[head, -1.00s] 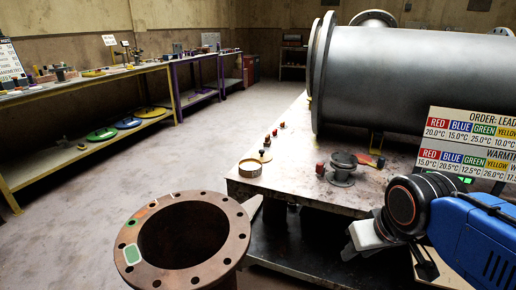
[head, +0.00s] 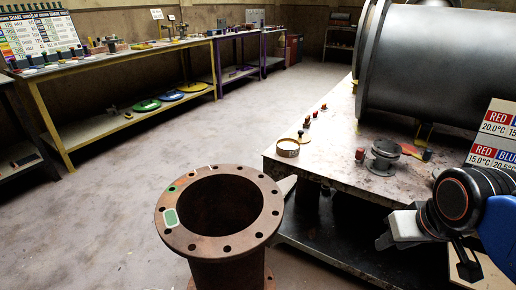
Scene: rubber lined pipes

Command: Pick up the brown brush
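I cannot make out a brown brush for certain in the head view. Several small reddish and brown items (head: 306,122) stand along the left edge of the workbench (head: 345,172), too small to tell apart. My gripper (head: 388,241) is at the lower right, in front of the workbench, with a pale grey part showing beside the black and blue arm. It is apart from the small items on the bench. Whether its fingers are open or shut does not show.
A rusty flanged pipe (head: 176,245) stands upright close in front. The workbench carries a large grey cylinder (head: 430,70), a round tan ring (head: 288,148) and a small dark flanged piece (head: 384,155). A yellow-framed shelf (head: 130,126) runs along the left. The floor between is clear.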

